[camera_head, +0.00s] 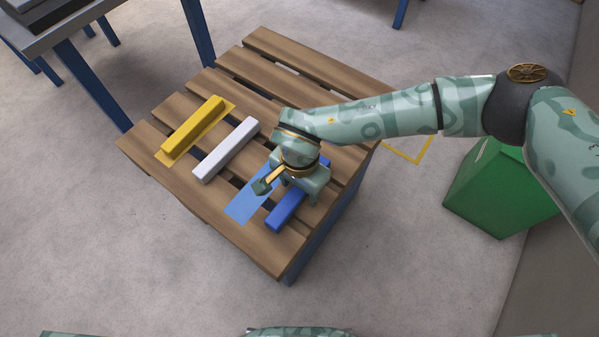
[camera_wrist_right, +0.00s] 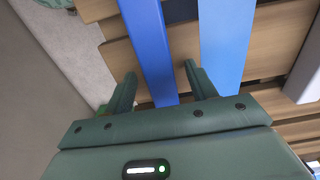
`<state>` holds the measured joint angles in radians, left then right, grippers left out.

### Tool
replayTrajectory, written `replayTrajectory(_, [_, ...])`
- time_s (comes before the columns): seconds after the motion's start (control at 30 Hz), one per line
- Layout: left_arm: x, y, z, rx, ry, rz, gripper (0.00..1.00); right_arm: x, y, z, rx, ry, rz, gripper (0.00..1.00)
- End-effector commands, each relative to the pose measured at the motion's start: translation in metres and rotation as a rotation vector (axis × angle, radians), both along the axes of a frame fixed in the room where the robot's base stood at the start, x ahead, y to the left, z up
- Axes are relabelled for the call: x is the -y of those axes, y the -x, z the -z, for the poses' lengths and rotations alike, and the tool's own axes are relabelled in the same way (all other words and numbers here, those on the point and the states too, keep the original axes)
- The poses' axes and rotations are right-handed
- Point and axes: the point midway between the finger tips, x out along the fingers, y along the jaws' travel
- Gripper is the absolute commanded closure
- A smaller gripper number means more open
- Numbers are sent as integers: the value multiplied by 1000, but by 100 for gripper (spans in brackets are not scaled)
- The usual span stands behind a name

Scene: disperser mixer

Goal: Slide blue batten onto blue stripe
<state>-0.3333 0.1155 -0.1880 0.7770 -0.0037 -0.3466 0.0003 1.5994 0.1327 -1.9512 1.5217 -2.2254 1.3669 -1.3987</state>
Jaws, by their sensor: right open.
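The blue batten (camera_head: 284,213) lies on the slatted wooden pallet near its right front edge. Its far part is hidden under my right gripper (camera_head: 297,190) in the head view. The flat blue stripe (camera_head: 245,203) runs roughly parallel to the batten, to its left, with bare wood between them. In the right wrist view the blue batten (camera_wrist_right: 149,42) shows between the open fingers of my right gripper (camera_wrist_right: 160,70), and the blue stripe (camera_wrist_right: 224,40) lies to its right. I cannot tell whether the fingers touch the batten. My left gripper is not in view.
On the pallet (camera_head: 160,143), a yellow batten (camera_head: 193,128) lies over a yellow stripe, and a white batten (camera_head: 227,150) lies beside the blue stripe. A green bin (camera_head: 500,190) stands to the right. A grey table (camera_head: 50,38) is at the upper left.

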Motion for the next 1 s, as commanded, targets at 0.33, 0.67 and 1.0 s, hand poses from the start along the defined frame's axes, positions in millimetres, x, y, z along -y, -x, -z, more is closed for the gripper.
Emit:
replayTrajectory(0.33, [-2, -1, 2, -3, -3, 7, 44, 0, 0, 9, 1, -1, 0, 44])
replayTrajectory(0.67, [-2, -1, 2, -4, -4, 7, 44, 0, 0, 8, 1, -1, 0, 96])
replayTrajectory(1.0, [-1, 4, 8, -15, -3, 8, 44, -11, -6, 10, 0, -1, 0, 95])
